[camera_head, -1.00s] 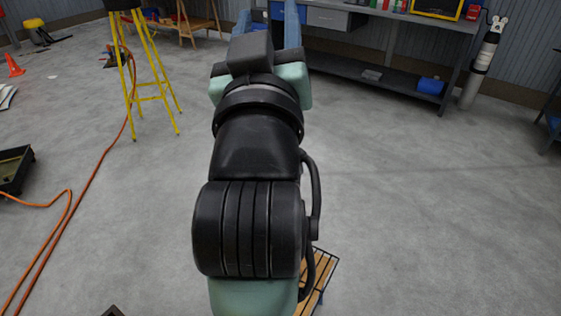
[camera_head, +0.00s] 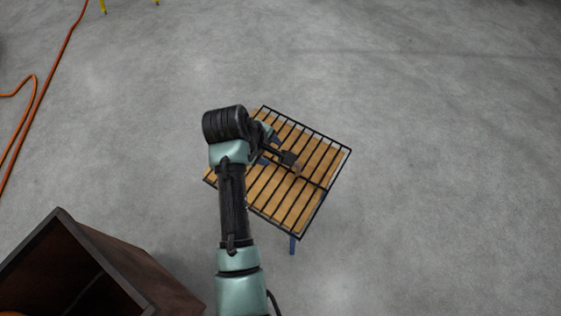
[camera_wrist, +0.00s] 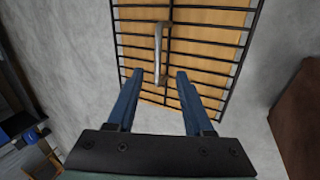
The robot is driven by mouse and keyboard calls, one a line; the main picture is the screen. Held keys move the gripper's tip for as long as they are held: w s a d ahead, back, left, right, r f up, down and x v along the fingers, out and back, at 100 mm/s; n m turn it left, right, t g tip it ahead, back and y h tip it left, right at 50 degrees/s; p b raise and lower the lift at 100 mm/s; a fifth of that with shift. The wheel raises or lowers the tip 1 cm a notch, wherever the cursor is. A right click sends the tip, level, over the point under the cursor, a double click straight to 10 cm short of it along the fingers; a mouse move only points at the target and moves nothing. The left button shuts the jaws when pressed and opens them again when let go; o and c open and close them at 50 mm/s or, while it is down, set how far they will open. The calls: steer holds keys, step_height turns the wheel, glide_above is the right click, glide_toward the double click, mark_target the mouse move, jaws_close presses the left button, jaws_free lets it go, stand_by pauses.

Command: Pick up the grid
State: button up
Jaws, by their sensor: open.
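The grid (camera_head: 325,194) is a black wire rack lying tilted across a low wooden slatted top (camera_head: 272,190) in the head view. In the wrist view the grid (camera_wrist: 167,50) fills the upper middle, with a pale metal handle (camera_wrist: 158,50) along its centre. My gripper (camera_wrist: 158,71) is open and empty, its two blue fingers spread to either side of the handle's near end. In the head view my gripper is over the grid's upper left part, and my arm hides part of its left side. I cannot tell whether the fingers touch the grid.
A dark brown open box (camera_head: 130,262) stands at lower left in the head view; its side (camera_wrist: 300,115) shows at right in the wrist view. An orange hose (camera_head: 44,95) lies on the floor at left. The floor right of the slatted top is clear.

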steer(key=b+x, duration=0.2)
steer(key=x, duration=0.2)
steer(key=b+x, duration=0.2)
steer(key=x, duration=0.2)
steer(key=w+b+x, duration=0.1)
steer(key=b+x, duration=0.1)
steer(key=x, duration=0.1)
steer(key=shift+w+a+f, duration=0.1)
steer(key=shift+a+f, duration=0.1)
steer(key=shift+f, duration=0.1)
jaws_close()
stand_by(0.9)
steer(key=shift+w+r, duration=0.1)
steer(key=shift+r, duration=0.1)
